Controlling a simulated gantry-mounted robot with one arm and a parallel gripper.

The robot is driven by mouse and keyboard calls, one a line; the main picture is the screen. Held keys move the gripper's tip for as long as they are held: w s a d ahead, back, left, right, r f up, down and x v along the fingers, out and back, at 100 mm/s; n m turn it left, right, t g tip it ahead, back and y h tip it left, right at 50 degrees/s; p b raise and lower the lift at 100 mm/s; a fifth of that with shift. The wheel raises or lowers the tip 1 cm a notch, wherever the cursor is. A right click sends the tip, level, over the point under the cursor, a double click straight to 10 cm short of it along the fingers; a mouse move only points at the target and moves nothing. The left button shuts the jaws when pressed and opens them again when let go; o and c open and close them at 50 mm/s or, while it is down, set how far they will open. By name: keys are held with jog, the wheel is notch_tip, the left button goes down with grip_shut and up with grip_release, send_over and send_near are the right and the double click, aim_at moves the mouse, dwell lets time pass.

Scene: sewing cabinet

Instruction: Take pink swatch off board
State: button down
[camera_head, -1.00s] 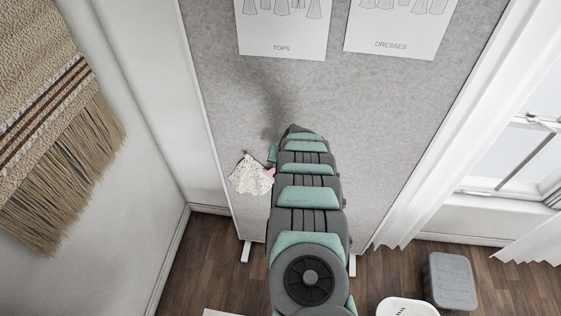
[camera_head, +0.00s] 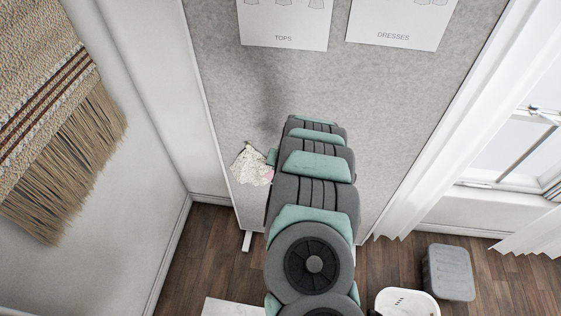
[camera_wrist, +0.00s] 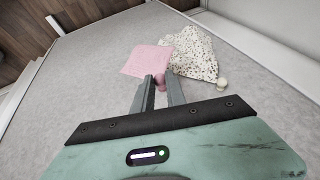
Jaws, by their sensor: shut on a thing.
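The pink swatch (camera_wrist: 147,60) hangs at the grey board (camera_wrist: 85,75) beside a cream speckled swatch (camera_wrist: 196,54) in the wrist view. A pink pin (camera_wrist: 160,77) is at the swatch's edge. My gripper (camera_wrist: 160,84) is shut on the pink pin, with one finger on each side of it. In the head view my arm hides most of the pink swatch, and only a sliver (camera_head: 269,175) shows beside the speckled swatch (camera_head: 251,163). I cannot tell whether the pin still touches the board.
The speckled swatch has a cream pin (camera_wrist: 222,84) close to my right finger. Two posters, TOPS (camera_head: 285,25) and DRESSES (camera_head: 398,25), are higher on the board. A lidded grey bin (camera_head: 449,273) and a white basket (camera_head: 405,304) stand on the floor at the right.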

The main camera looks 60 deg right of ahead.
jog(key=a+p, duration=0.1)
jog(key=s+a, duration=0.1)
jog(key=a, duration=0.1)
jog(key=a+p, duration=0.1)
jog(key=shift+s+a+p, duration=0.3)
jog(key=shift+a+p, duration=0.05)
jog(key=shift+a, duration=0.05)
